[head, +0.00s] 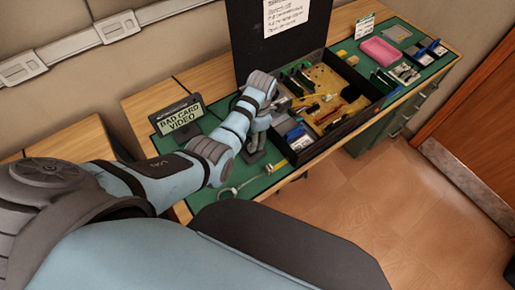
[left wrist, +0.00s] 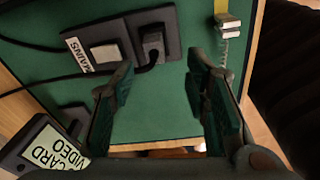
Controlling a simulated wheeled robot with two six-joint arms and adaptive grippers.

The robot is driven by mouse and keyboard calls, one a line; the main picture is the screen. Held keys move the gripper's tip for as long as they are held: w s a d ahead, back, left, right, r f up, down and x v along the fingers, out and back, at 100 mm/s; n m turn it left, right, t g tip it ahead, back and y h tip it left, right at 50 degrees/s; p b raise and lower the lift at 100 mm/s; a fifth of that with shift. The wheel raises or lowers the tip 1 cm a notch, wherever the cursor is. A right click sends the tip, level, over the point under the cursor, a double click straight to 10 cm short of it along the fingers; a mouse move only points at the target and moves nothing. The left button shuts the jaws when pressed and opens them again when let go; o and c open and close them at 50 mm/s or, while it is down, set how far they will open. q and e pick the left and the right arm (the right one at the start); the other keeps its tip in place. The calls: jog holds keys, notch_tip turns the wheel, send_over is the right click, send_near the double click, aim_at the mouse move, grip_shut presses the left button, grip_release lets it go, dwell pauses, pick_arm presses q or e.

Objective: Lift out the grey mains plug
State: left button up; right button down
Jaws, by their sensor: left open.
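The grey mains plug (left wrist: 152,45) sits in a dark socket plate (left wrist: 118,40) lettered "MAINS" in the left wrist view. A black cable runs from the plug to the left, past a light rocker switch (left wrist: 104,52) on the same plate. My left gripper (left wrist: 163,64) is open and empty. Its two fingers stand apart, with the plug beyond and between their tips; no contact shows. In the head view my left gripper (head: 254,150) is low over the green mat, and my arm hides the plug. My right gripper is not in view.
A black open case (head: 345,128) holds boards and parts beside my left gripper. A "BAD CARD VIDEO" sign (head: 180,117) stands left of my arm. A metal connector on a yellow strip (left wrist: 228,26) lies right of the plate. A pink block (head: 380,51) lies farther right.

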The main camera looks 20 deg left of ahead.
pick_arm(q)
jog(key=f+b, duration=0.1)
jog(key=f, duration=0.1)
jog(key=f+b, duration=0.2)
jog(key=w+f+b, duration=0.1)
jog(key=f, duration=0.1)
jog(key=shift+a+b, duration=0.3)
jog(key=shift+b, duration=0.1)
jog(key=shift+r, duration=0.1)
jog(key=shift+s+r, duration=0.1)
jog(key=shift+r, duration=0.15)
jog(key=shift+s+r, duration=0.15)
jog(key=shift+c, duration=0.3)
jog(key=shift+s, duration=0.1)
jog(key=c, duration=0.6)
jog(key=shift+c, duration=1.2)
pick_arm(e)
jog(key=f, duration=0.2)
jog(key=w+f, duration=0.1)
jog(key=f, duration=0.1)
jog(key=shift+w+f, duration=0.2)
